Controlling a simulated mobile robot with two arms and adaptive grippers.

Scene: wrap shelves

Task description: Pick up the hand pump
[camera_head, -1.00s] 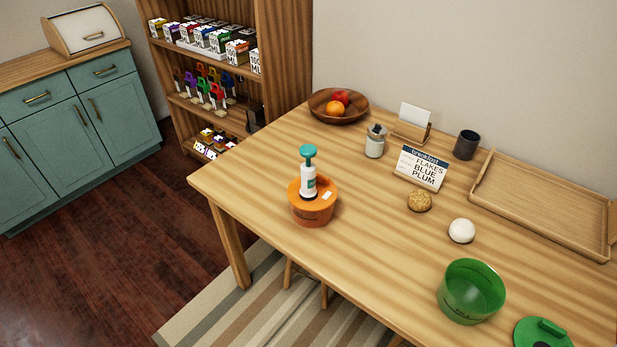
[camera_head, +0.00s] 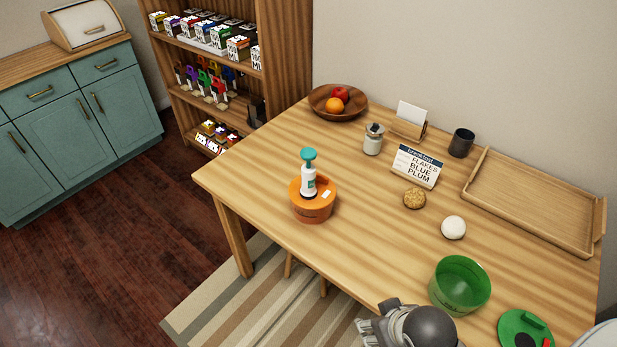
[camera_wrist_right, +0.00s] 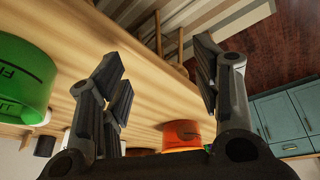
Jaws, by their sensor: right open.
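The hand pump (camera_head: 308,181), white with a teal knob, stands upright on the lid of an orange round tub (camera_head: 313,210) near the table's left front edge. My right gripper (camera_head: 368,328) is at the bottom of the head view, near the table's front edge, below and right of the pump and apart from it. In the right wrist view its fingers (camera_wrist_right: 162,78) are spread with nothing between them. The orange tub (camera_wrist_right: 182,134) shows there beyond the fingers, partly cut off by my gripper. The pump cannot be made out there. My left gripper is not in view.
On the table (camera_head: 260,190) are a green tub (camera_head: 460,286), its green lid (camera_head: 520,330), a white ball (camera_head: 453,228), a tan lump (camera_head: 414,198), a breakfast sign (camera_head: 416,167), a jar (camera_head: 373,140) and a tray (camera_head: 530,200). The wood around the orange tub is clear.

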